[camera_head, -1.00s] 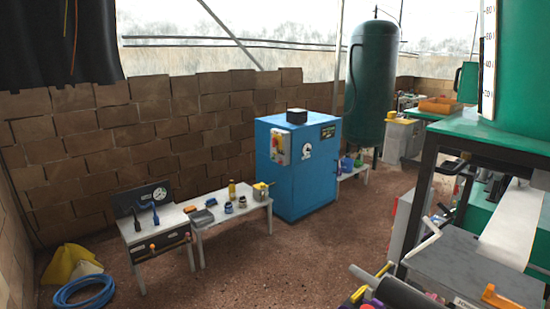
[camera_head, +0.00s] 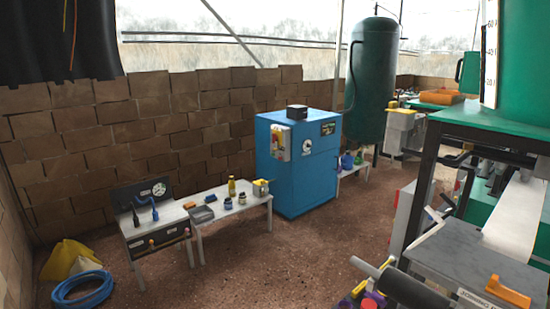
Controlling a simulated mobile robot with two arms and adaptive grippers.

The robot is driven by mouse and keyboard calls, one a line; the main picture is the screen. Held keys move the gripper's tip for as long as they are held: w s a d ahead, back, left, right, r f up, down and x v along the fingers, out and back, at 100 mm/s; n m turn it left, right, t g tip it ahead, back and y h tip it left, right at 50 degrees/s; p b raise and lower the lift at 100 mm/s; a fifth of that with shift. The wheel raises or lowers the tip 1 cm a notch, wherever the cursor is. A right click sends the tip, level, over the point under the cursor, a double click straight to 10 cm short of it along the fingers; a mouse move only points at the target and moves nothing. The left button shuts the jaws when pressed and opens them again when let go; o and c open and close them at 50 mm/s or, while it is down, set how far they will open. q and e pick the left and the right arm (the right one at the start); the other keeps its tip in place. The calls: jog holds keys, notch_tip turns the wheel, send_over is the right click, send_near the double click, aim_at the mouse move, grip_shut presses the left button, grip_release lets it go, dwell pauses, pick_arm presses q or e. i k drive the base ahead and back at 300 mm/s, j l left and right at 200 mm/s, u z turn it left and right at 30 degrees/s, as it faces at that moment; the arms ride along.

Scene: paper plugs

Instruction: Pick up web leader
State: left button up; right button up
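A broad white paper strip (camera_head: 516,222), which may be the web leader, runs down the green machine at the right edge of the head view. Its upper end lies in shadow under the green top, and its lower end meets a grey metal plate. I cannot tell whether its free end shows. Neither of my grippers is in view, and nothing is seen touching the strip.
The grey plate (camera_head: 465,262) carries an orange bracket (camera_head: 507,291). A dark grey roller (camera_head: 398,287) juts out at the bottom. A blue cabinet (camera_head: 300,170) and low white tables stand along the brick wall. The brown floor between is open.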

aim_at(518, 300)
jog(key=z, duration=1.5)
